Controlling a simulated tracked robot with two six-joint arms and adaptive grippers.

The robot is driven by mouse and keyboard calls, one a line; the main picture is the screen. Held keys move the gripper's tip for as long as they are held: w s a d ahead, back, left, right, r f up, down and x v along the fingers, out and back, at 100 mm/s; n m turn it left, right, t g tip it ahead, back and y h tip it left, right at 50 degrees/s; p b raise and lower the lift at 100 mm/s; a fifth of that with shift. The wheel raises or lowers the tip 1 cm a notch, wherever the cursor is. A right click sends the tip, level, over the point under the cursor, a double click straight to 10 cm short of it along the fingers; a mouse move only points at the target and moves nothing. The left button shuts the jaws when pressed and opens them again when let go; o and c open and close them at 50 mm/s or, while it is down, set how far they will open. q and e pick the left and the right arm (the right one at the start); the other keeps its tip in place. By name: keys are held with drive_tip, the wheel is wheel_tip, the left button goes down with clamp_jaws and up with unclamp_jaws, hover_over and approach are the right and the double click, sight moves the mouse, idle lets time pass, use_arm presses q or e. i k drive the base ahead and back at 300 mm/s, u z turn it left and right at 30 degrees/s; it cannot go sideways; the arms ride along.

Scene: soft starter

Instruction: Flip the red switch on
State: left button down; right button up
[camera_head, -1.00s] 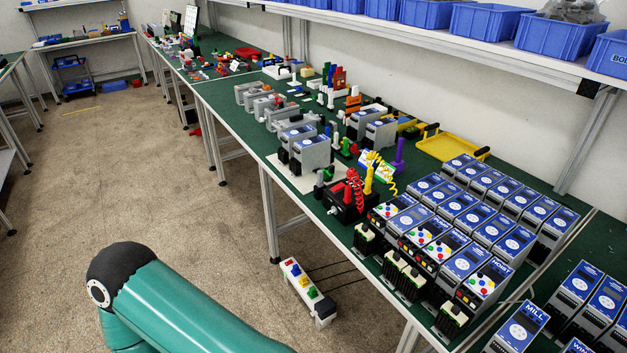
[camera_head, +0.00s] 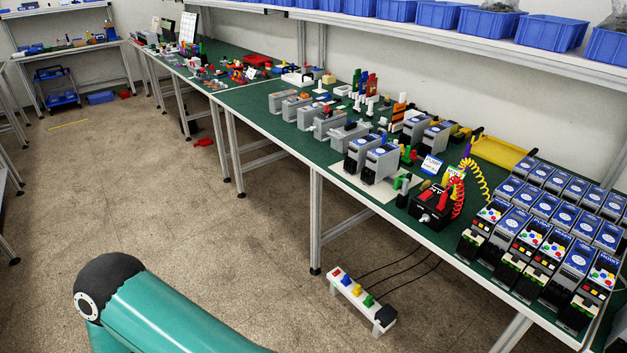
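A white strip (camera_head: 351,298) stands low near the floor, under the front edge of the long green bench, with dark cables running from it. A black box with red parts (camera_head: 428,205) sits at the bench's front edge beside coiled red and yellow leads. I cannot tell which red part is the switch, or its position. A teal arm link of mine shows at the lower left. Neither of my grippers is in view.
The long green bench (camera_head: 262,97) holds grey and blue drive units (camera_head: 566,217) at the right and a yellow tray (camera_head: 503,151). A bench leg (camera_head: 316,222) stands just left of the strip. Speckled floor (camera_head: 180,190) is open at the left and centre.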

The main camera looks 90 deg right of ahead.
sight(426, 193)
drive_tip(key=i, duration=0.25)
drive_tip(key=z, duration=2.65)
drive_tip(key=i, duration=0.2)
drive_tip(key=z, duration=1.2)
drive_tip(key=k, duration=0.7)
drive_tip(key=z, duration=0.45)
drive_tip(key=i, duration=1.7)
drive_tip(key=u, duration=0.45)
